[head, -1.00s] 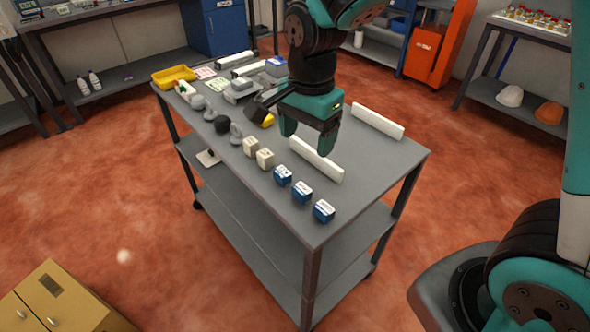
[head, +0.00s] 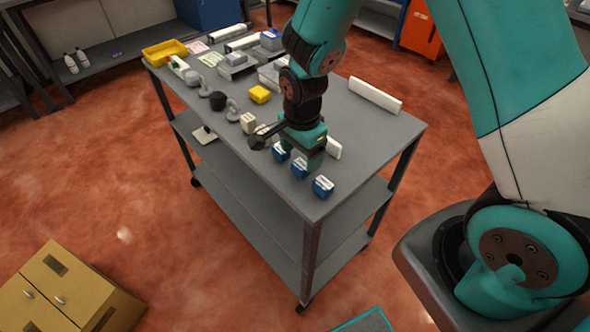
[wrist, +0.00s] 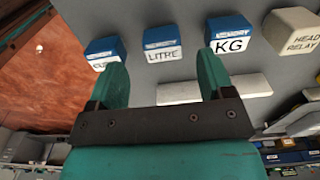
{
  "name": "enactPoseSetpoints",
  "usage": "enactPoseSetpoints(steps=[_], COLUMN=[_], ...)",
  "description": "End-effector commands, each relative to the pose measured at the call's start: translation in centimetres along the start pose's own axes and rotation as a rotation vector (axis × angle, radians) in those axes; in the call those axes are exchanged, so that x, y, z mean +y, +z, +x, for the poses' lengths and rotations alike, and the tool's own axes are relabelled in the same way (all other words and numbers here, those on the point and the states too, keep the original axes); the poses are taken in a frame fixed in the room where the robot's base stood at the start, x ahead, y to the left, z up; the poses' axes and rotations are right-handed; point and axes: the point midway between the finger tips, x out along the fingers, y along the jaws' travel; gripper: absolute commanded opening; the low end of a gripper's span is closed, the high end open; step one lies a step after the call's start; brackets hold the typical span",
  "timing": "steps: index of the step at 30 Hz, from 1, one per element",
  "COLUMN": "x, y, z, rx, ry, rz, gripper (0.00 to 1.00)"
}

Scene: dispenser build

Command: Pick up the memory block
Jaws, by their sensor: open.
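Three blue memory blocks with white labels stand in a row on the cart: one (head: 280,152) partly behind my gripper, a middle one (head: 299,169), and one nearest the cart corner (head: 322,187). In the wrist view the labels read KG (wrist: 230,35), LITRE (wrist: 162,45) and one I cannot fully read, starting with "CU" (wrist: 104,52). My gripper (head: 303,155) is open and empty, low over the row. In the wrist view its fingertips (wrist: 162,66) point toward the LITRE block, which shows between them, just beyond the tips. I cannot tell whether anything touches.
A white bar (head: 334,148) lies close behind my gripper, another (head: 375,95) farther back. A yellow block (head: 260,94) and yellow tray (head: 165,53) are farther along. The right corner is clear.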

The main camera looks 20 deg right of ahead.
Motion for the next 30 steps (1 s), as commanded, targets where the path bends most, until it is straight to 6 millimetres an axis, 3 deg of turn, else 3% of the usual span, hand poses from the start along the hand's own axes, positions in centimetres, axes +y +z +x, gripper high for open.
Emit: enactPoseSetpoints(steps=[9,18,26,30], x=[0.2,0.2,0.1,0.1], y=[-0.1,-0.1,-0.1,-0.1], z=[4.2,4.9,4.8,4.8], rx=[0.000,0.000,0.000,0.000], ry=[0.004,0.001,0.001,0.000], rz=[-0.001,-0.001,-0.001,-0.002], gripper=[0.74,0.74,0.17,0.15])
